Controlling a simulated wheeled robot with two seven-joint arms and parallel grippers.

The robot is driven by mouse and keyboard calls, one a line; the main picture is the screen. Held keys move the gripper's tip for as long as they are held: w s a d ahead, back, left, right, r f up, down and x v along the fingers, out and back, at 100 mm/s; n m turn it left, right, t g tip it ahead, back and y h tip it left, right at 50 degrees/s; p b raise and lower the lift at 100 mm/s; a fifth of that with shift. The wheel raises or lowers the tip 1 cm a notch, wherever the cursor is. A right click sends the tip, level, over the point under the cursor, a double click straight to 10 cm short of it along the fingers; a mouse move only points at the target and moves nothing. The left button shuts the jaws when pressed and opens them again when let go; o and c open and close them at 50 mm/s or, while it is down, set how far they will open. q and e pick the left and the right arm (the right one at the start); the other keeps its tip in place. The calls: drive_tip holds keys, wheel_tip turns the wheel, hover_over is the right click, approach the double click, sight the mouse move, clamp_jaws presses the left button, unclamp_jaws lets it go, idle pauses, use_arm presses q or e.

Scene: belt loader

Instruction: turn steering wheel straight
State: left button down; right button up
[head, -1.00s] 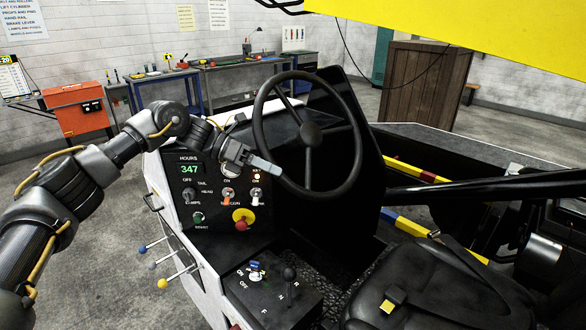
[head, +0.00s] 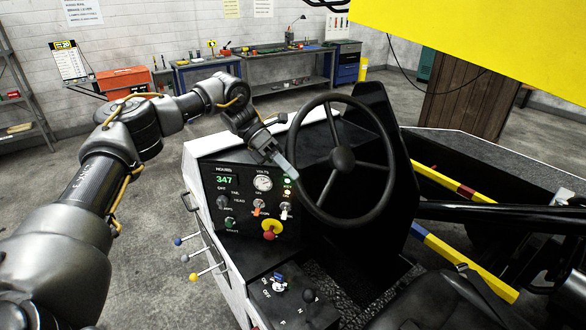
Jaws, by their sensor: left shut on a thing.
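The black three-spoke steering wheel (head: 343,158) stands tilted above the dashboard in the head view. One spoke points up and slightly left, one points right and a little down, and one points down-left. My left gripper (head: 285,165) comes in from the left and is shut on the left side of the wheel's rim. The fingers hide a short part of the rim there. My right gripper is not in view.
The dashboard (head: 246,216) with switches and a red knob (head: 269,230) lies just below my left gripper. Levers with coloured knobs (head: 194,277) stick out at its left. A yellow panel (head: 480,40) overhangs the upper right. Open floor lies to the left.

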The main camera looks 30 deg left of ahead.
use_arm(q)
drive_tip(key=shift+f, duration=0.1)
drive_tip(key=c, duration=1.2)
unclamp_jaws()
drive_tip(key=b+v, duration=0.1)
drive_tip(key=v, duration=0.9)
drive_tip(key=shift+w+a+r, duration=0.1)
drive_tip(key=shift+a+r, duration=0.15)
drive_tip(key=shift+a, duration=0.1)
drive_tip(key=shift+d+f, duration=0.1)
